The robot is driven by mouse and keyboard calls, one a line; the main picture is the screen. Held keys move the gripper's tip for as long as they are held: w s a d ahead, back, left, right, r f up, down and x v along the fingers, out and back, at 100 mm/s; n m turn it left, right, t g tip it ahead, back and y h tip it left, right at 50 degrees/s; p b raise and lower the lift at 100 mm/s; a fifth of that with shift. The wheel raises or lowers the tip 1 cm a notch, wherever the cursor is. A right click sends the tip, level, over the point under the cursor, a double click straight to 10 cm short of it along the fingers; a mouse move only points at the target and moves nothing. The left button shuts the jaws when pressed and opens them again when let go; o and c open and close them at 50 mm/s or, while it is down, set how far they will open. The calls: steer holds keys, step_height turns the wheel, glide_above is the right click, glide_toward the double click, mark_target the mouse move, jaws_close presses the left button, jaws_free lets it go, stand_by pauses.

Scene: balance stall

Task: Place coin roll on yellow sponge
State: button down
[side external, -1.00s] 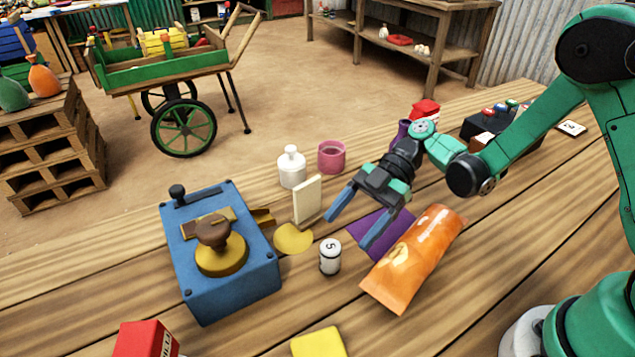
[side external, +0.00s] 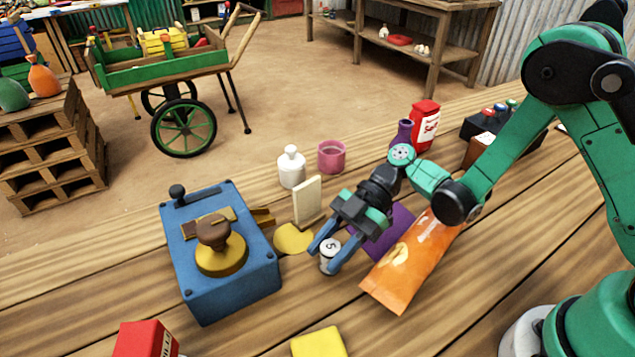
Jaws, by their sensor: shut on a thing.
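The coin roll (side external: 328,261) is a small white upright cylinder with a dark 5 on its top end, standing on the wooden table. My gripper (side external: 328,256) reaches down over it, with one blue finger on each side, shut on it. The fingers cover part of its sides. The yellow sponge (side external: 318,342) is a flat yellow block at the bottom edge of the side view, partly cut off by the frame. It lies nearer the camera than the coin roll, with bare table between them.
A blue box with a brown-knobbed brass piece (side external: 190,282) stands left. A yellow disc (side external: 292,239) and a cream block (side external: 307,201) are close behind the coin roll. An orange packet (side external: 403,272) and a purple cloth (side external: 385,240) lie right. A red box (side external: 143,340) is front left.

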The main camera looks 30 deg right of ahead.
mark_target(331, 247)
steer(key=shift+r, duration=0.2)
step_height(331, 247, up, 18)
steer(key=s+a+r+n+g+h, duration=0.2)
steer(key=s+a+r+n+g, duration=0.25)
steer(key=s+a, duration=0.45)
steer(key=shift+s+d+f, duration=0.15)
steer(key=shift+f, duration=3.1)
steer(key=shift+s+d+f, duration=0.2)
steer(key=shift+f, duration=3.1)
steer(key=shift+s+d+f, duration=0.15)
steer(key=shift+f, duration=3.1)
steer(key=shift+c, duration=2.3)
jaws_free()
